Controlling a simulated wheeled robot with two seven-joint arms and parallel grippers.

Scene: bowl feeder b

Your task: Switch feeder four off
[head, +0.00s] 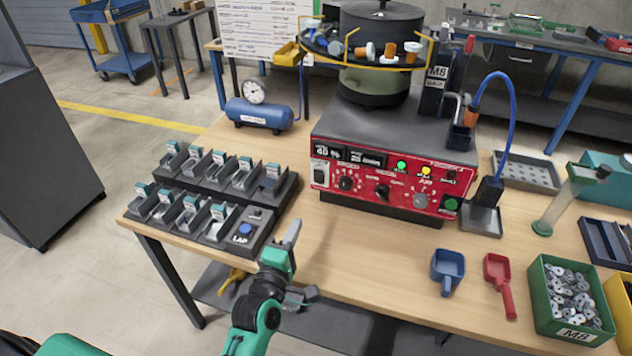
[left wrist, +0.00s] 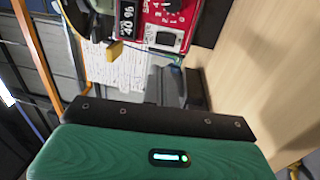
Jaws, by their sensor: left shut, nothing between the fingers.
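The bowl feeder has a dark round bowl (head: 380,30) above a red-fronted control box (head: 385,185). The box has lit displays, knobs, green and yellow lamps, and a rocker switch (head: 320,172) at its front left. No feeder number is readable. In the left wrist view the red panel (left wrist: 178,15) and the dark rocker switch (left wrist: 165,40) show near the top. I cannot tell the switch's position. My right gripper is not in view.
A black rack (head: 262,215) with several slotted units and a LAP button stands left of the gripper. A blue air tank (head: 258,113) is behind it. Blue (head: 447,270) and red (head: 497,275) scoops and a green bin (head: 545,315) lie right. Table between is clear.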

